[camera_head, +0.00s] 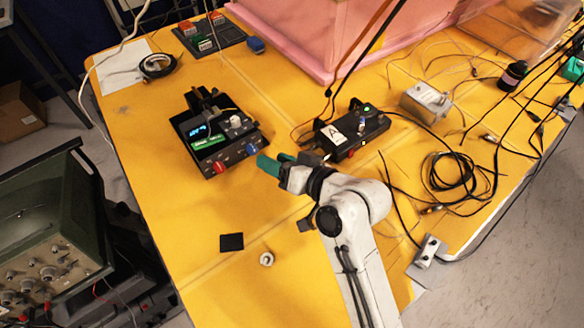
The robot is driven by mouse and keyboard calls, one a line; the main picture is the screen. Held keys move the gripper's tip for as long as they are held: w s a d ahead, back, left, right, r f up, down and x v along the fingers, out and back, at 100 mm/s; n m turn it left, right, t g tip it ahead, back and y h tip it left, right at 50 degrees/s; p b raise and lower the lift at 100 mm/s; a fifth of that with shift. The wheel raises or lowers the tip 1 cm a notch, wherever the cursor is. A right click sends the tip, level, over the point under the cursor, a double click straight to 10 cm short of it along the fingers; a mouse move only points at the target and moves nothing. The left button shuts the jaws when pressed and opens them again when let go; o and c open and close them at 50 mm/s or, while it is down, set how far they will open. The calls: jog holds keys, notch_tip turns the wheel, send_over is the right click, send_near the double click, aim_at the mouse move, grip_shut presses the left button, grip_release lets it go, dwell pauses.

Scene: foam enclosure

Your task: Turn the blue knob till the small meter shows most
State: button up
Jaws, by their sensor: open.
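A black instrument box (233,158) stands on the yellow table. A blue knob (252,149) sits on its front edge, at the right end. My gripper (272,161), with teal fingers, is open just right of and in front of the blue knob. I cannot tell whether a finger touches the knob; nothing shows between the fingers. The box has a small blue-lit display (199,130) and a green-lit strip (209,142). Their readings are too small to make out, and I cannot tell which is the small meter.
A red knob (219,167) is on the same box. A black box marked A (334,134) stands right of my gripper. Loose cables (455,175) lie at the right. A black square (231,242) and a white ring (266,259) lie in front; the table's left front is mostly clear.

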jog(key=shift+v, duration=2.55)
